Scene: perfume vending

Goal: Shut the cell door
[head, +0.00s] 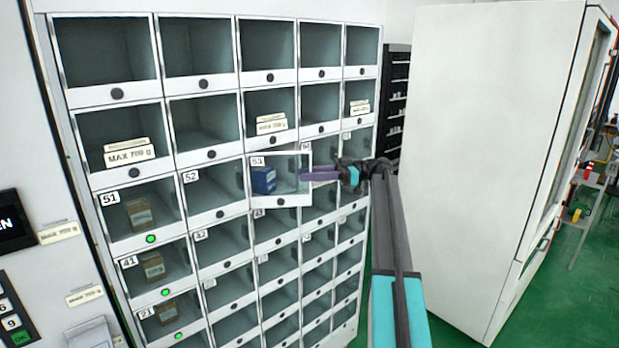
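The door of cell 53 (289,200) is a clear panel with a white lower strip, in the middle of the locker wall. It stands ajar, out of line with the doors around it, and its right side overlaps the neighbouring cell. A blue box (264,180) shows through its left part. My gripper (304,174), with purple fingers, is at the right edge of this door. I cannot tell whether it touches the door. The fingers are seen from the side, so their opening is hidden.
The locker wall (205,84) has several rows of cells. Cell 51 (152,240) and two below it hold brown boxes and show green lights. A large white cabinet (480,150) stands at right, behind my arm. Green floor (590,300) is clear at lower right.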

